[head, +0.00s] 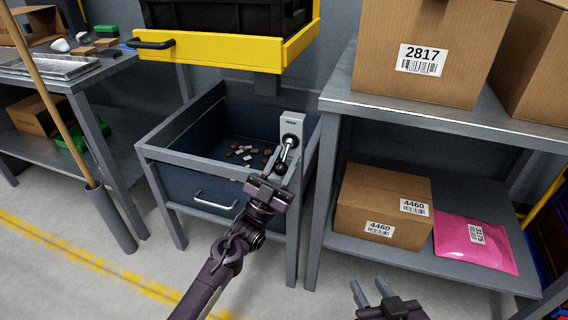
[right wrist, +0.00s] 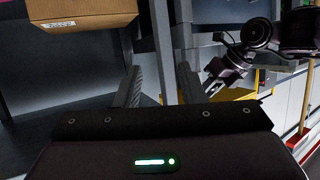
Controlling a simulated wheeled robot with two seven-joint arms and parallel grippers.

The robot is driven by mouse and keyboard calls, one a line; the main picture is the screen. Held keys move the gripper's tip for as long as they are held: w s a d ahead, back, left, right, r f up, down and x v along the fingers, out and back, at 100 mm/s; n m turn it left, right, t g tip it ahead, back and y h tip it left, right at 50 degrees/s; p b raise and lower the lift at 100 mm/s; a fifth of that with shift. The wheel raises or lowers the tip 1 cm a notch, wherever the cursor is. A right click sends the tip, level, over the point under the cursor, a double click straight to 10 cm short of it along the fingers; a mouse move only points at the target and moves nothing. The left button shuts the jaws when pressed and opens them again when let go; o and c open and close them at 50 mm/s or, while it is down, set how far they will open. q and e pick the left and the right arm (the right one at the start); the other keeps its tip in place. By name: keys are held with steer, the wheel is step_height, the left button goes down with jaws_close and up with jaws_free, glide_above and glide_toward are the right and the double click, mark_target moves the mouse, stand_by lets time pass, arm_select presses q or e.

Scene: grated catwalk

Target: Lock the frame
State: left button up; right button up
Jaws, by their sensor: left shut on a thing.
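A yellow frame (head: 225,51) with a black handle (head: 151,43) holds a black crate (head: 228,16) above a grey bin stand. A grey upright plate (head: 293,122) stands at the stand's right front corner. It carries a metal lever (head: 286,152) that slants down to a dark knob. My left gripper (head: 270,184) is shut on the lever's lower end, and its fingers partly hide that end. My right gripper (head: 373,292) is low at the front, empty, with its fingers apart. Its two fingers also show apart in the right wrist view (right wrist: 160,88).
The open drawer bin (head: 190,158) below the frame holds several small pieces. A shelf unit (head: 440,115) stands close on the right with cartons (head: 383,204) and a pink parcel (head: 474,240). A workbench (head: 75,75) and a broom-like pole (head: 46,95) stand on the left.

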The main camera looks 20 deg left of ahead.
arm_select(q)
steer(key=shift+f, duration=0.1)
arm_select(e)
steer(key=shift+w+r, duration=0.25)
steer(key=shift+r, duration=0.25)
arm_select(q)
steer(key=o, duration=1)
steer(key=shift+c, duration=0.2)
steer(key=v, duration=0.7)
steer(key=shift+s+f, duration=0.2)
steer(key=shift+f, duration=0.1)
arm_select(e)
steer(key=shift+s+f, duration=0.35)
steer(key=shift+f, duration=0.45)
